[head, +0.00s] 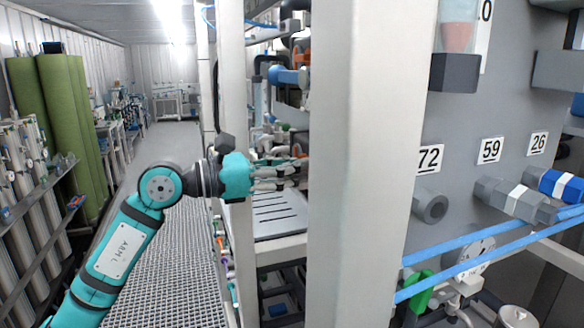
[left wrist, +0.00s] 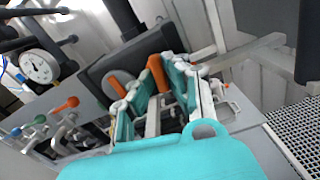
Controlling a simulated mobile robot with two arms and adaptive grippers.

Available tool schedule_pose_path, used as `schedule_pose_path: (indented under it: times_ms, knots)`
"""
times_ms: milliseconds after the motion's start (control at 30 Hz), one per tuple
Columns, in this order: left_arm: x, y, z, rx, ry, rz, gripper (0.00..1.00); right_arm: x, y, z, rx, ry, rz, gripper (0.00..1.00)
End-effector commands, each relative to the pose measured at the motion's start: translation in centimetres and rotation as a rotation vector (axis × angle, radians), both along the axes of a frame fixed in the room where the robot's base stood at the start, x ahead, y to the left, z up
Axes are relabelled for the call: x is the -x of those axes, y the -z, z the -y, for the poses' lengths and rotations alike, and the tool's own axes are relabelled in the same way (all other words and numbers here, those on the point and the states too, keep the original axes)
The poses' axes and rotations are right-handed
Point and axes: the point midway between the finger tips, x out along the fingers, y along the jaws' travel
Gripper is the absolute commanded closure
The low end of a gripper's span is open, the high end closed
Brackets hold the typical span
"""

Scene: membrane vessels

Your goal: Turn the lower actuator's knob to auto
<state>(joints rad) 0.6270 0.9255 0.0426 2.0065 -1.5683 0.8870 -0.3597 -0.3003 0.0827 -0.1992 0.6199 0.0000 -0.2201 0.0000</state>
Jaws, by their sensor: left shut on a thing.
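My left gripper (head: 290,172) reaches in from the left, past the near rack upright, with its fingertips close to the edge of the wide pale post. In the left wrist view its fingers (left wrist: 160,100) close around an orange knob (left wrist: 157,74) in front of a dark actuator box (left wrist: 112,58). A second orange piece (left wrist: 117,88) shows just left of it, by the other finger. The knob's markings and the exact contact are hidden by the fingers. A higher unit with an orange part (head: 303,58) shows above the gripper in the head view. My right gripper is not in view.
The wide pale post (head: 358,170) stands right of the gripper and blocks the view. A slatted metal tray (head: 276,214) lies below the hand. A pressure gauge (left wrist: 39,66) and small coloured valves are at left in the wrist view. A grating walkway (head: 165,262) runs alongside.

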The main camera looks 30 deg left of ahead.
Motion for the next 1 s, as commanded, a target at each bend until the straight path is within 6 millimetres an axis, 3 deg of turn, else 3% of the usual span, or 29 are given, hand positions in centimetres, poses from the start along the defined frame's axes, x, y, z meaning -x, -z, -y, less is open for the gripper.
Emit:
schedule_pose_path:
  times_ms: [367,1000]
  knots:
    - [0.0,0.2,-0.1,-0.039,-0.002,0.035,1.00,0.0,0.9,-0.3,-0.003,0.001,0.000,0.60]
    - [0.0,0.2,-0.2,-0.430,-0.002,0.386,1.00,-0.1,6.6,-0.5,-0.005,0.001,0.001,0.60]
